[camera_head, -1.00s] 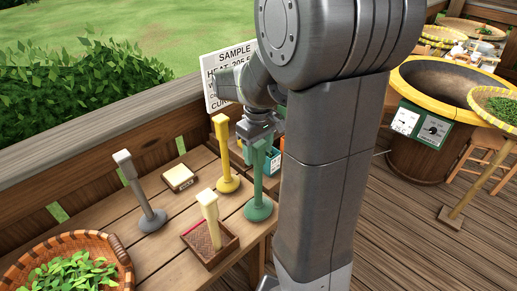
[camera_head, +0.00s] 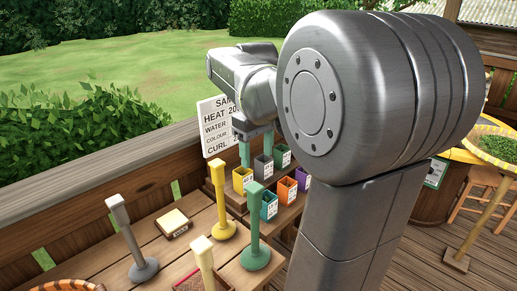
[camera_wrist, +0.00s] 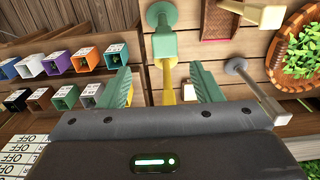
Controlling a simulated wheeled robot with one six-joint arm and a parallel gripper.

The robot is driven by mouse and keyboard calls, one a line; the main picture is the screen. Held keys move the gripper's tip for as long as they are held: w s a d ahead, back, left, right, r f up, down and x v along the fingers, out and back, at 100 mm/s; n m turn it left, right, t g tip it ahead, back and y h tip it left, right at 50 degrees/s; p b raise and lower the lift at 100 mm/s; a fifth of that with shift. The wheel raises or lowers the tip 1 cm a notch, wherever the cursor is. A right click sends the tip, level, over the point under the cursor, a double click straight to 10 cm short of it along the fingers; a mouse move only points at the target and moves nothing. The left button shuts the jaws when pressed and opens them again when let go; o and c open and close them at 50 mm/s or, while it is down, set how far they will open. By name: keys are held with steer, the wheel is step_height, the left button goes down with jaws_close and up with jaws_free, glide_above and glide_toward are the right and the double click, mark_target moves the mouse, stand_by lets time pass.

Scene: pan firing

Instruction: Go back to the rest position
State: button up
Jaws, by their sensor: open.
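My gripper (camera_head: 256,150) is open and empty, its two green fingers pointing down. In the head view it hangs above the small coloured boxes, in front of the white sign (camera_head: 218,127). The wrist view shows its fingers (camera_wrist: 162,86) spread apart, with the green post (camera_wrist: 163,42) and part of the yellow post (camera_wrist: 169,88) beyond the gap. In the head view the green post (camera_head: 254,222) stands upright on the wooden table, clear of the fingers. My large grey arm link hides much of the right side.
A yellow post (camera_head: 219,195), a grey post (camera_head: 128,235) and a cream-topped post (camera_head: 204,262) stand on the table. Several coloured boxes (camera_head: 269,207) sit in stepped rows. A wooden rail (camera_head: 100,176) runs behind. A leaf basket (camera_wrist: 300,45) shows in the wrist view.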

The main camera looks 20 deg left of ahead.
mark_target(255, 187)
steer(key=shift+r, duration=0.3)
steer(key=f, duration=0.4)
steer(key=f+p, duration=0.1)
steer(key=f, duration=0.8)
steer(key=shift+s+a+f, duration=0.2)
steer(key=shift+s+f, duration=0.15)
steer(key=shift+s, duration=0.05)
steer(key=shift+r+p, duration=0.3)
steer(key=shift+p, duration=0.3)
steer(key=shift+w+a+r+b, duration=0.1)
steer(key=shift+w+r+b, duration=0.05)
steer(key=shift+b, duration=0.35)
steer(key=shift+r, duration=0.5)
